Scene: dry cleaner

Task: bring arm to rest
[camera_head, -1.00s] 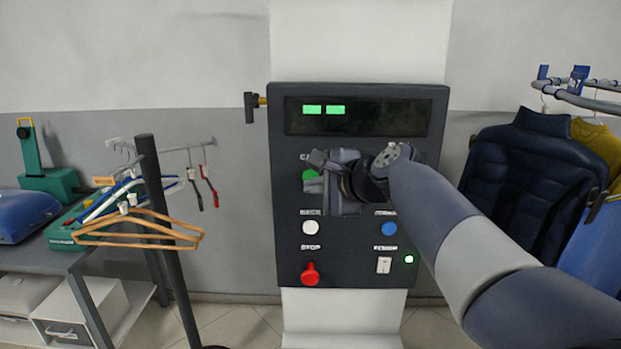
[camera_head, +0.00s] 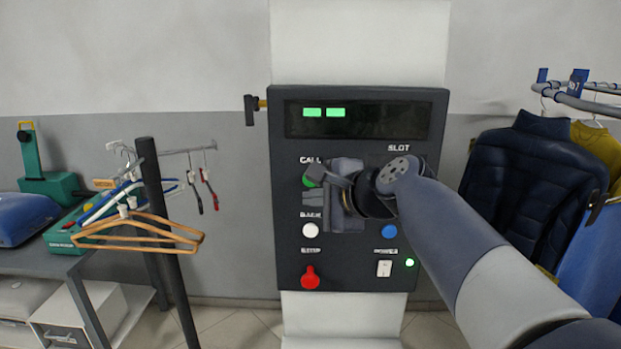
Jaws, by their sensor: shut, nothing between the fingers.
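My gripper (camera_head: 312,184) is in front of the dark control panel (camera_head: 345,272), at the end of my arm, which comes in from the lower right. It points left and away from me and is shut with nothing in it. Its tip overlaps the green button (camera_head: 308,183) under the CALL label in the picture; I cannot tell whether it touches it. My wrist covers the middle of the panel.
The panel also has a lit display (camera_head: 365,118), a white button (camera_head: 310,230), a blue button (camera_head: 389,231), a red knob (camera_head: 310,278) and a switch (camera_head: 384,268). A hanger stand (camera_head: 165,235) is at left, a jacket (camera_head: 530,185) on a rack at right.

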